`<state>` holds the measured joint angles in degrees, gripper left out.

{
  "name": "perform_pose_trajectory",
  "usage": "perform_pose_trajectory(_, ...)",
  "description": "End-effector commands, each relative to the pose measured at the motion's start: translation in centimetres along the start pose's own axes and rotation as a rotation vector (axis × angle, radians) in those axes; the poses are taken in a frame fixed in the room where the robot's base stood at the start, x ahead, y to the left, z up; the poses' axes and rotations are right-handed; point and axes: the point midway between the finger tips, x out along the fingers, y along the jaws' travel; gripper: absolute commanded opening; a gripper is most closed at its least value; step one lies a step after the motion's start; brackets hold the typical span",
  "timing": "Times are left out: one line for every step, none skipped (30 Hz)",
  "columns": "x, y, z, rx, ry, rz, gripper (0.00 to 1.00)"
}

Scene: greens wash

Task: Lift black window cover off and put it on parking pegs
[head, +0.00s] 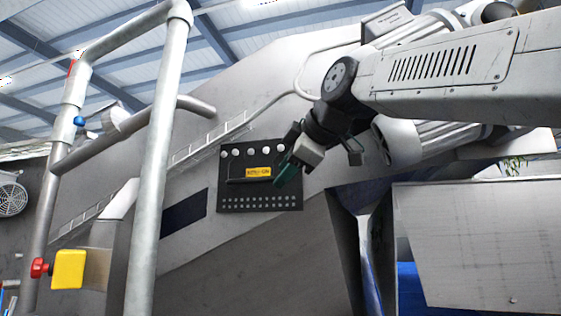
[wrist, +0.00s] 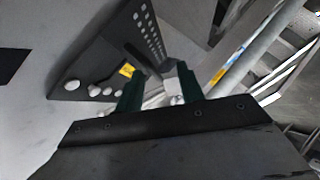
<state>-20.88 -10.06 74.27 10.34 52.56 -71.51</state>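The black window cover (head: 232,193) lies flat against the sloping grey machine side. It has a row of round pale knobs or holes along its top edge, a yellow label, a dark bar handle and rows of small pale holes below. It also shows in the wrist view (wrist: 105,60). My gripper (head: 287,172) is in front of the cover's right part. In the wrist view its two green fingers (wrist: 158,88) stand apart, near the handle bar, with no clear grip on it. I cannot pick out the parking pegs with certainty.
A dark rectangle (head: 184,212) is on the machine side left of the cover. Grey pipe rails (head: 157,150) stand at the left, with a yellow box (head: 68,269) carrying a red button. A motor (head: 420,140) is at the right, behind my arm.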

Motion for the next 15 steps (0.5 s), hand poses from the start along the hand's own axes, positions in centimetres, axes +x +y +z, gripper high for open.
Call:
perform_pose_trajectory(0.0,0.8,-0.9,-0.028,0.018,0.015,0.38)
perform_pose_trajectory(0.0,1.1,-1.3,-0.041,0.025,0.022,0.38)
perform_pose_trajectory(0.1,1.3,-1.6,-0.055,0.032,0.028,0.38)
perform_pose_trajectory(0.2,1.5,-1.8,-0.062,0.035,0.031,0.38)
perform_pose_trajectory(0.4,1.6,-1.9,-0.065,0.037,0.032,0.38)
perform_pose_trajectory(0.8,1.6,-2.0,-0.067,0.038,0.033,0.38)
perform_pose_trajectory(1.2,1.6,-2.0,-0.068,0.038,0.032,0.38)
perform_pose_trajectory(1.6,1.6,-2.0,-0.067,0.038,0.032,0.38)
perform_pose_trajectory(2.2,1.6,-2.0,-0.067,0.038,0.032,0.38)
perform_pose_trajectory(2.6,1.6,-2.0,-0.066,0.038,0.032,0.38)
perform_pose_trajectory(3.1,1.6,-2.0,-0.066,0.037,0.032,0.38)
perform_pose_trajectory(3.8,1.6,-2.0,-0.066,0.037,0.030,0.38)
perform_pose_trajectory(4.3,1.6,-2.0,-0.065,0.037,0.031,0.38)
perform_pose_trajectory(4.7,1.7,-2.0,-0.065,0.037,0.031,0.38)
perform_pose_trajectory(5.3,1.7,-2.1,-0.065,0.037,0.032,0.38)
